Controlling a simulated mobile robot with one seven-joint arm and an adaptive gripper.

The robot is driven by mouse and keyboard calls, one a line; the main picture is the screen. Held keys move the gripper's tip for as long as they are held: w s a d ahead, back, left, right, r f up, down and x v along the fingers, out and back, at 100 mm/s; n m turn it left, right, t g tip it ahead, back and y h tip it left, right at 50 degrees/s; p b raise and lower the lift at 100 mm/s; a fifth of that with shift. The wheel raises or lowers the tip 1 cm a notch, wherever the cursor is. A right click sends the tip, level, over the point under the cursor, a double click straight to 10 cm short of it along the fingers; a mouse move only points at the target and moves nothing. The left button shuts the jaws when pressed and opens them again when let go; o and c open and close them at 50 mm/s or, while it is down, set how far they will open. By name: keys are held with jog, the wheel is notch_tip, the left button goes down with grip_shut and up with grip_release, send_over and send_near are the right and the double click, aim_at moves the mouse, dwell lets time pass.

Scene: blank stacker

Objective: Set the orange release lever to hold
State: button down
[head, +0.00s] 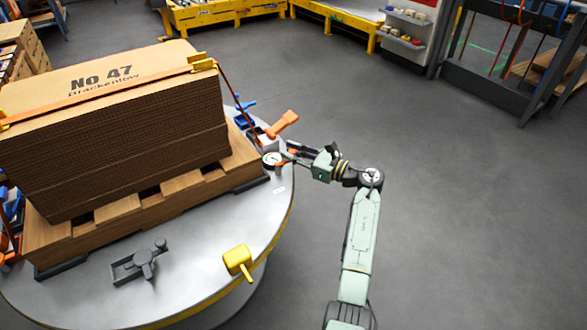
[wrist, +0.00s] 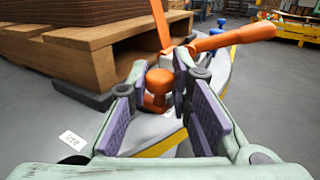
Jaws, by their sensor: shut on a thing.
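The orange release lever shows in the wrist view as a short post with a rounded knob (wrist: 157,88), standing at the edge of the round grey table (head: 205,262). My gripper (head: 286,157) reaches in from the right at the table's far right rim. In the wrist view its two purple-padded fingers (wrist: 163,85) stand on either side of the knob, shut on it. A white label (wrist: 73,140) reading "free" lies on the table to the left of the fingers. I see no readable "hold" label. The fingers hide part of the lever's base.
A longer orange handle (head: 283,124) on the strap sticks out close beyond my gripper. A strapped cardboard stack (head: 115,140) sits on a wooden pallet (head: 150,205). The floor to the right is clear.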

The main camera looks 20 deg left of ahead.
jog(key=shift+w+a+f+n+g+b, duration=0.1)
jog(key=shift+n+g+b, duration=0.2)
jog(key=shift+g+b, duration=0.3)
jog(key=shift+w+a+f+n+g+b, duration=0.1)
jog(key=shift+n+g+b, duration=0.25)
jog(key=shift+b, duration=0.3)
jog(key=shift+r, duration=0.2)
jog(key=c, duration=1.4)
grip_release()
jog(key=shift+a, duration=0.1)
jog(key=shift+c, duration=0.2)
jog(key=d, duration=1.2)
jog(key=shift+s, duration=0.35)
